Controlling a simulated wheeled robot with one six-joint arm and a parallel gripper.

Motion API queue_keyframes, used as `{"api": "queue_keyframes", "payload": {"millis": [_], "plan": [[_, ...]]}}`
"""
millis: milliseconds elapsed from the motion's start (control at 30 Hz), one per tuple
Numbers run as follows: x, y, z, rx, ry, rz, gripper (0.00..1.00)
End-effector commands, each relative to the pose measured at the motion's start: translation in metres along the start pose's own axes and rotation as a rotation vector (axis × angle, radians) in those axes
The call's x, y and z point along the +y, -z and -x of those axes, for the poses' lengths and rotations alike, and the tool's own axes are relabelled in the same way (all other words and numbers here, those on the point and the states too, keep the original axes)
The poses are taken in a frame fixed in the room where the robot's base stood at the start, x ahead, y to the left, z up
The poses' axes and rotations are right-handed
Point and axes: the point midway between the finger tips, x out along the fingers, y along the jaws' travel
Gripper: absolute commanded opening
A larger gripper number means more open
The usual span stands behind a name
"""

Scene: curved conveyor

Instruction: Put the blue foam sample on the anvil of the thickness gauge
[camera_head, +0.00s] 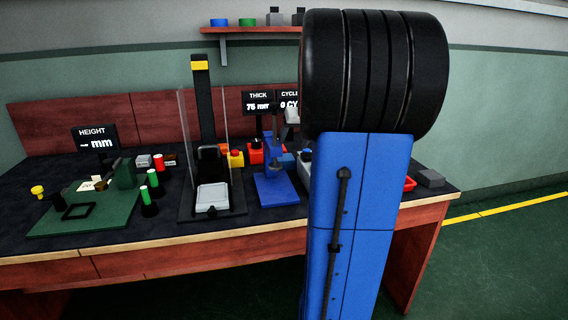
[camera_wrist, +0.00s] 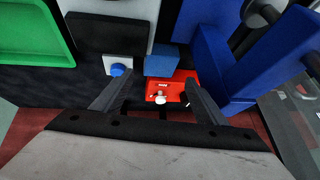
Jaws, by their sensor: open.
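The blue thickness gauge (camera_head: 274,188) stands on the bench right of centre, under a THICK display (camera_head: 258,98) that reads about 75 mm. Its small grey anvil area shows above the blue base. A blue block (camera_wrist: 162,60), seemingly the foam sample, lies beside the gauge; it also seems to show in the head view (camera_head: 287,160). In the wrist view, the gauge (camera_wrist: 215,55) is to its right. My gripper (camera_wrist: 157,78) is open and empty, its fingers apart with a red box (camera_wrist: 172,84) seen between them. The block is just beyond the fingertips in the picture.
A grey box with a blue button (camera_wrist: 118,66) and a green tray (camera_wrist: 35,30) lie left of the block in the wrist view. A black-framed stand (camera_head: 212,195) is left of the gauge. My blue arm hides the bench's right part in the head view.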

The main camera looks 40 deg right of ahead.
Motion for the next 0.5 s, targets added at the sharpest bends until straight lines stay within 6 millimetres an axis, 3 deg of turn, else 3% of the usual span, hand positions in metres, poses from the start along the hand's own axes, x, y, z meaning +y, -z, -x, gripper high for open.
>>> {"api": "queue_keyframes", "payload": {"millis": [200,500], "plan": [[0.0,0.0,-0.031,-0.002,0.001,0.0,0.66],[-0.001,-0.001,-0.051,-0.002,0.002,0.0,0.66]]}}
